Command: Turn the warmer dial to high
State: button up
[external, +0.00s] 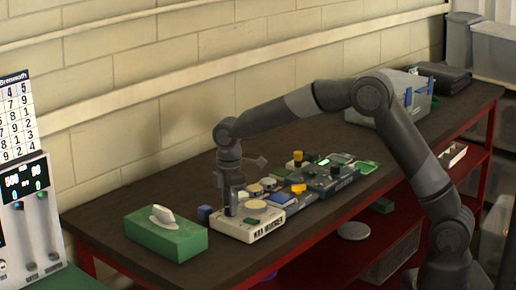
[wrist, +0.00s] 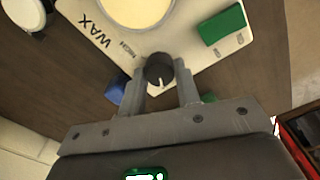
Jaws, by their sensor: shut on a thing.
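The wax warmer (external: 250,229) is a pale box with dark lettering on the bench top. In the wrist view its pale top (wrist: 185,50) shows a round cream pot (wrist: 135,8), the letters WAX and a small label that seems to read HIGH. The dark round dial (wrist: 158,68) sits at the warmer's edge, its white pointer line toward the bottom of the picture, away from that label. My gripper (wrist: 160,78) is shut on the dial, one finger on each side. In the external view my gripper (external: 231,205) points down at the warmer, and I cannot make out the dial.
A green tissue box (external: 166,236) stands left of the warmer, with a small blue block (external: 204,213) between them. Several small devices and a dial unit (external: 334,178) crowd the bench to the right. A grey case (external: 392,100) stands farther back.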

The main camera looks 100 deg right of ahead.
jog(key=shift+m, duration=0.4)
jog(key=shift+c, duration=0.3)
jog(key=m, duration=0.4)
jog(key=shift+m, duration=0.4)
jog(key=m, duration=1.1)
jog(key=shift+m, duration=0.4)
jog(key=m, duration=0.5)
jog(key=shift+m, duration=0.3)
jog(key=o, duration=1)
jog(key=shift+c, duration=0.2)
